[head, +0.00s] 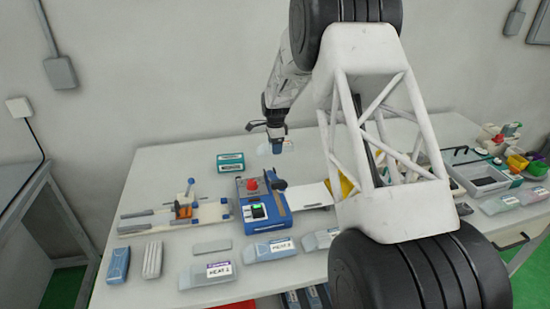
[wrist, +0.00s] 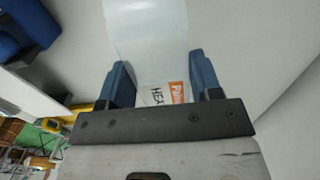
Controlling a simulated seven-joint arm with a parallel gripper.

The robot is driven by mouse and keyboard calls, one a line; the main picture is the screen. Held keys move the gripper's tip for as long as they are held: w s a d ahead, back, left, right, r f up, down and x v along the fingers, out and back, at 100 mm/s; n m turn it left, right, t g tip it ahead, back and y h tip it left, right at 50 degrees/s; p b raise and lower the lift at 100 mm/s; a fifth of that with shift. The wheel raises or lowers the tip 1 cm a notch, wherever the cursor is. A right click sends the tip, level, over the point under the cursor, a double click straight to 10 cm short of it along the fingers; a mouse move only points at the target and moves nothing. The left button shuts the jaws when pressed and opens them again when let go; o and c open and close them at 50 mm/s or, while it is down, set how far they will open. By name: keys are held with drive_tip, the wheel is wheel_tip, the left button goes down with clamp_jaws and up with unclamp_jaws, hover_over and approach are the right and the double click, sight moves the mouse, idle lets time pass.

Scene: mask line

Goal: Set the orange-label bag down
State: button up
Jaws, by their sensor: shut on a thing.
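The orange-label bag (wrist: 146,30) is a pale, translucent pouch with an orange and white label and black lettering. In the wrist view it sits between the two blue fingers of my gripper (wrist: 163,88), which is shut on it. In the head view my gripper (head: 276,146) is above the back part of the white table (head: 165,165), and the bag shows there only as a small pale shape. The bag appears to be held in the air; its height above the table is hard to tell.
A blue machine with a red button (head: 262,218) stands in front of my gripper, with a green box (head: 230,163) to the left. Several labelled bags (head: 205,275) lie along the front. A fixture (head: 175,213) stands left. My arm hides part of the table's right side.

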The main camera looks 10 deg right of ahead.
sight(275, 162)
drive_tip(key=shift+f, duration=0.25)
drive_tip(key=shift+f, duration=2.5)
drive_tip(key=shift+f, duration=0.15)
drive_tip(key=o, duration=0.9)
drive_tip(key=shift+r, duration=6.15)
